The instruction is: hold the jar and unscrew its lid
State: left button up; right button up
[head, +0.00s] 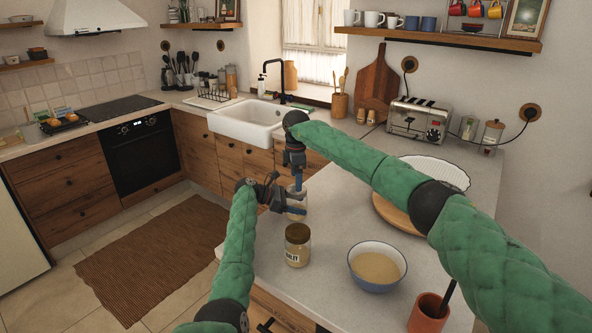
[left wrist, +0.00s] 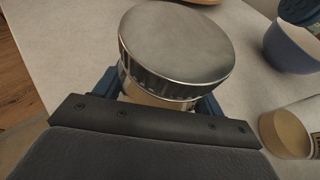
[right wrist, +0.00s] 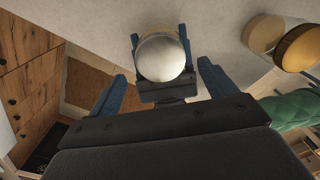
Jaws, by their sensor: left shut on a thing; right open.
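The jar (head: 297,216) is upright near the counter's left edge, its body largely hidden by my grippers. Its silver metal lid (left wrist: 180,45) is on it in the left wrist view. My left gripper (head: 292,205) is shut around the jar body (left wrist: 150,98), below the lid. My right gripper (head: 297,184) points down from above, over the jar. In the right wrist view the lid (right wrist: 161,58) shows beyond and between the open fingers of my right gripper (right wrist: 163,85).
A second, labelled jar (head: 297,247) with a brownish lid stands in front on the counter (head: 330,220). A blue-rimmed bowl (head: 377,267) is right of it, and a terracotta pot (head: 428,312) is at the front. A ribbed white dish (head: 440,170) sits behind my right arm.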

jog(key=shift+f, duration=2)
jog(key=c, duration=1)
